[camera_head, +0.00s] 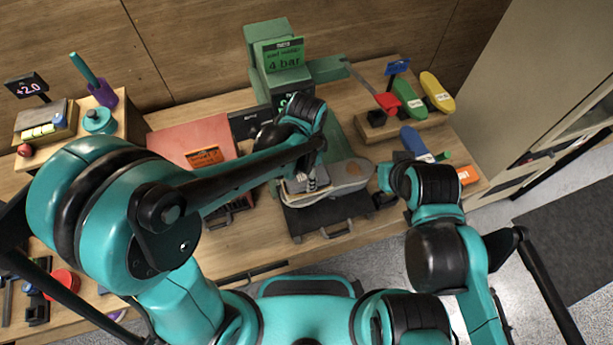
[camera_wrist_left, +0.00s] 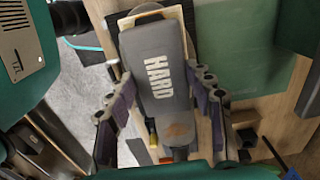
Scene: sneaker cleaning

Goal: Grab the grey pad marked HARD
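The grey pad marked HARD (camera_wrist_left: 158,68) is in the left wrist view, its lettering facing the camera and its narrow end towards me. In the head view, a grey sneaker-shaped thing with a pale rim (camera_head: 345,178) lies on the dark stand, partly hidden by my left gripper (camera_head: 312,178). In the wrist view the fingers of my left gripper (camera_wrist_left: 162,98) stand apart, one on each side of the pad. I cannot tell whether they touch it. My right arm's wrist is right of the stand; its fingers are hard to make out.
A green machine with a "4 bar" sign (camera_head: 283,52) stands behind. Green (camera_head: 408,98), yellow (camera_head: 437,92) and blue (camera_head: 414,141) pads are at the right. The dark stand (camera_head: 322,218) sits near the table's front edge.

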